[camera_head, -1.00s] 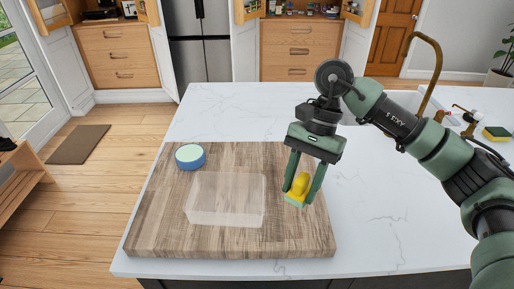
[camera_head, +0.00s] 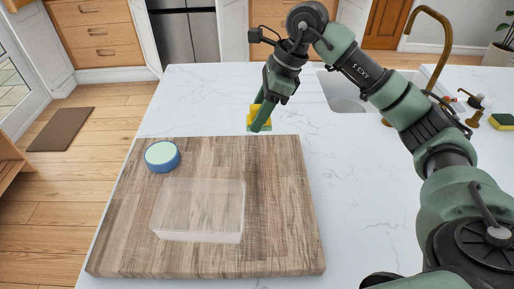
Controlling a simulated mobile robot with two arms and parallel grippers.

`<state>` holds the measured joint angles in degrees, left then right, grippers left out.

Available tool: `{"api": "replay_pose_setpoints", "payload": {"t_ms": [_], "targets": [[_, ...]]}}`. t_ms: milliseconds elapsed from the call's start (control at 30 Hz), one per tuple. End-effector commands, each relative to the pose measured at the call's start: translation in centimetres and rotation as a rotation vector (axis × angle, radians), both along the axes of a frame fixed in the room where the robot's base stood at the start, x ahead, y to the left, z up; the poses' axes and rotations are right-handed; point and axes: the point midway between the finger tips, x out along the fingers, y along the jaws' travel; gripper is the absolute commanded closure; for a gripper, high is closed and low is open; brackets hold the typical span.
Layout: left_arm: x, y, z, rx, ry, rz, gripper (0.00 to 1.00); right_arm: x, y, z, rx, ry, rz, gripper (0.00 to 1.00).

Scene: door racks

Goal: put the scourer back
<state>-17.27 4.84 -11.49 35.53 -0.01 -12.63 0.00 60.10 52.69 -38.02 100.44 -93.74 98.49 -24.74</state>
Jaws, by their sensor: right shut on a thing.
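The scourer (camera_head: 259,110) is yellow on top with a green part beneath. My right gripper (camera_head: 263,117) is shut on it, fingers pointing down and seen from the side. The scourer shows just behind the back edge of the wooden board, against the white counter. Whether it touches the counter or hangs just above it, I cannot tell. A finger hides part of it. My left gripper is not in view.
The wooden board (camera_head: 270,230) carries a clear box (camera_head: 200,210) and a round blue-rimmed container (camera_head: 162,156). A sink (camera_head: 343,92) with a brass tap (camera_head: 443,45) lies at the back right. A yellow-green sponge (camera_head: 501,121) lies far right. The counter (camera_head: 200,100) behind the board is clear.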

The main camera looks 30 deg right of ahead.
Motion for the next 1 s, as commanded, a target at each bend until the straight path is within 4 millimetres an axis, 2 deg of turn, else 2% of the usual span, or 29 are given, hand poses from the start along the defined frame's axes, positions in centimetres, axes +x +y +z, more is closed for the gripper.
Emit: {"api": "replay_pose_setpoints", "payload": {"t_ms": [100,300,567,800,1000], "targets": [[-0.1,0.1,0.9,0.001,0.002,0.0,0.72,-0.2,0.0,-3.2,-0.001,0.007,0.0,0.91],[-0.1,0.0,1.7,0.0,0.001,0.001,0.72,-0.1,0.0,-7.3,-0.001,0.003,0.001,0.91],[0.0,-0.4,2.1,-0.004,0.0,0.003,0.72,-0.1,0.0,-9.3,0.0,0.002,0.002,0.91],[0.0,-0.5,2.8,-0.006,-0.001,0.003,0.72,-0.1,0.0,-12.3,0.001,0.001,0.002,0.91],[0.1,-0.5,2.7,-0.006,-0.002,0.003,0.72,0.0,0.0,-12.4,0.0,-0.001,0.003,0.91]]}}
